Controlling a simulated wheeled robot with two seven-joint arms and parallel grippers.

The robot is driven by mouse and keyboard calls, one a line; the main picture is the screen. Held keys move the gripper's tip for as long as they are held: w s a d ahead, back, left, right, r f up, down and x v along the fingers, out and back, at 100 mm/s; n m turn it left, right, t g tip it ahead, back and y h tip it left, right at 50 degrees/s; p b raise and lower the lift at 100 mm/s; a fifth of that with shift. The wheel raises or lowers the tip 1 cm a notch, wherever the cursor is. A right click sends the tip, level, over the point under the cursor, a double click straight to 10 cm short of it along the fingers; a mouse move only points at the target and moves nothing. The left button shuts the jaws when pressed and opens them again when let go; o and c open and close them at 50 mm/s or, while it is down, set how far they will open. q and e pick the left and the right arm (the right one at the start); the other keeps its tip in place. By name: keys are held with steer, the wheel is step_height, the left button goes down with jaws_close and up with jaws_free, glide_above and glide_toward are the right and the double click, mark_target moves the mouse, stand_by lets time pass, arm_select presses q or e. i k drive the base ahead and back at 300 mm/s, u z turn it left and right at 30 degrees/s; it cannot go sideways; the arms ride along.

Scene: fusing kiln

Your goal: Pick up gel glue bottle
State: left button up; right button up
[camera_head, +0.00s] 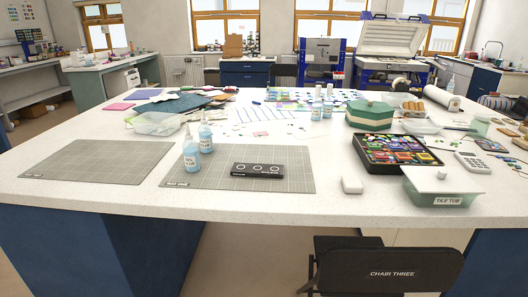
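A squat pale-blue bottle (191,160) with a white top stands upright near the back left of the grey cutting mat (225,180) marked MAT ONE; its label is small and appears to read gel glue. A similar bottle (205,137) with a pointed nozzle stands just behind it to the right. Neither of my grippers is in view.
A black case (258,170) lies on the mat. A clear tray (158,122) sits behind the bottles, with a second mat (85,162) to the left. A tile tub (445,188), a dark tray (359,156) and a green box (370,118) fill the right. A chair (390,270) stands in front.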

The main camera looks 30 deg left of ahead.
mark_target(190, 147)
steer(key=z, duration=1.85)
steer(key=k, duration=1.4)
steer(key=u, duration=1.6)
